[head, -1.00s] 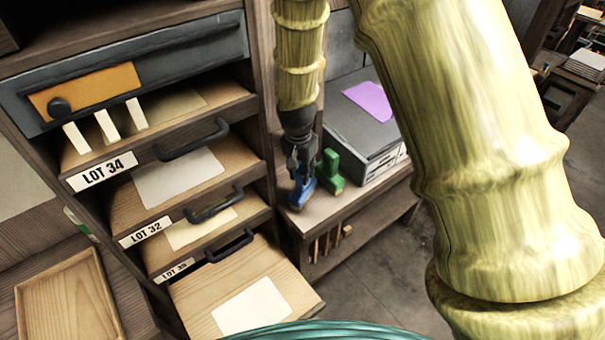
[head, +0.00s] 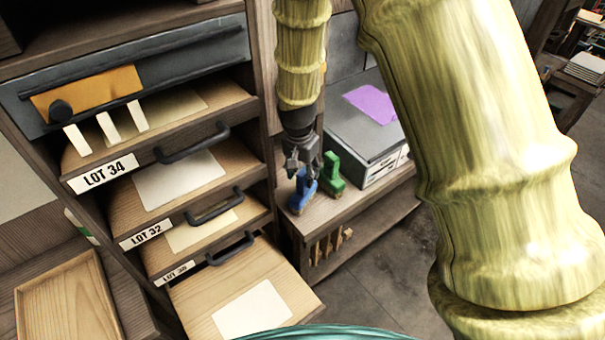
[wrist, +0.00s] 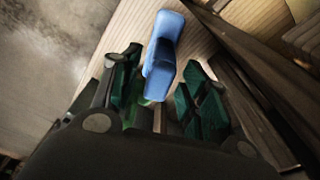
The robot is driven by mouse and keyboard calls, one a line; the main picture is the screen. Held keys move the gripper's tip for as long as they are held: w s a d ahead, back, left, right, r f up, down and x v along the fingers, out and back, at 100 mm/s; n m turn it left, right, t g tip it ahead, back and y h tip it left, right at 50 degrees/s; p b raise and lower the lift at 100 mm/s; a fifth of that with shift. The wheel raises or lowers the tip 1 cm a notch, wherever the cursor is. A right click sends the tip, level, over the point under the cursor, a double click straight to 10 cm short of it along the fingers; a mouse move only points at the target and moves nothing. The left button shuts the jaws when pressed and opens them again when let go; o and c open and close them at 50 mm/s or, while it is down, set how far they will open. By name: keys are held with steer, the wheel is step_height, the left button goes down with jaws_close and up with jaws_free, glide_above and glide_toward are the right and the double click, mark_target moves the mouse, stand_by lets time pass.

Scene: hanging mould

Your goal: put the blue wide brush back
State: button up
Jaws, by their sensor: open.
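The blue wide brush (head: 301,190) stands on the low wooden bench, near the bench's left end, beside the green brush (head: 331,173). My gripper (head: 304,172) is open and points down right at the top of the blue brush. In the wrist view the blue brush (wrist: 164,48) shows between and beyond my gripper's dark green fingers (wrist: 164,90), which are spread apart on either side of it. I see no clear contact. Part of the green brush shows low behind the left finger in the wrist view.
A grey drawer box (head: 362,128) with a purple sheet (head: 371,103) stands behind on the bench. The cabinet with pulled-out drawers (head: 245,290) is close on the left. Several wooden pieces hang on the bench front. The floor (head: 385,265) to the right is clear.

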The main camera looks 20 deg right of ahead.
step_height(320, 180, up, 11)
steer(key=s+a+b, duration=0.1)
steer(key=b, duration=0.1)
steer(key=shift+b, duration=0.35)
stand_by(0.4)
